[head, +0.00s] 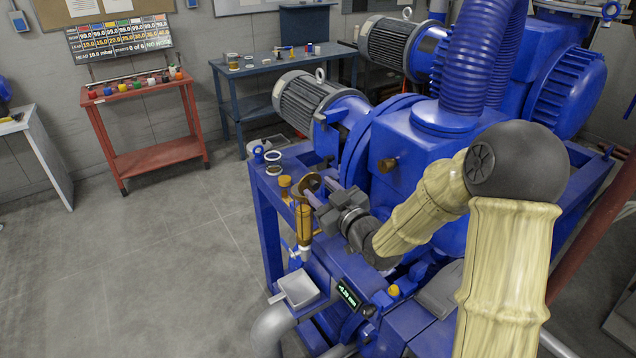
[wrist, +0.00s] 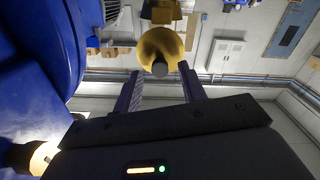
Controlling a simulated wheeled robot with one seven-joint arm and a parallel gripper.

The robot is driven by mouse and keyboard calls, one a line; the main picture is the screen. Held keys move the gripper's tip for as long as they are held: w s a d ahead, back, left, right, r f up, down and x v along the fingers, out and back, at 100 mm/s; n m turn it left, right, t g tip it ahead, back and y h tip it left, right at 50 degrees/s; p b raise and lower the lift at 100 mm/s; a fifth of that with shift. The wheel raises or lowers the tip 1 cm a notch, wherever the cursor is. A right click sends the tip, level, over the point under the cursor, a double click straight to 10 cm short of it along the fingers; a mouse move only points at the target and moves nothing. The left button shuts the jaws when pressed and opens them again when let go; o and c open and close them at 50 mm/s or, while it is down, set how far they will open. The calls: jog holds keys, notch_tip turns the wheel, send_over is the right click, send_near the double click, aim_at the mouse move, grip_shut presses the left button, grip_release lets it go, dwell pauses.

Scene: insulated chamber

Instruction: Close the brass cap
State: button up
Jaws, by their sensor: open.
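A round brass cap (head: 309,183) stands tilted at the top of an upright brass cylinder (head: 303,222) on the front left of the blue machine. In the wrist view a brass round piece (wrist: 158,42), which looks like the same cap, has a grey knob (wrist: 159,68) at its lower edge. My gripper (head: 318,195) is close to the cap, on its right side. In the wrist view my gripper (wrist: 161,72) has its two fingers apart, with the knob between the tips. I cannot tell whether a finger touches the cap.
The blue machine (head: 415,150) fills the area right of and behind my gripper. A small brass pot (head: 285,182) and a pale ring (head: 273,156) sit on its left ledge. A grey tray (head: 298,289) and a display (head: 347,293) are below. Floor at left is clear.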

jog(key=shift+x, duration=0.9)
grip_shut()
jog(key=shift+r+p, duration=0.1)
jog(key=shift+p, duration=0.3)
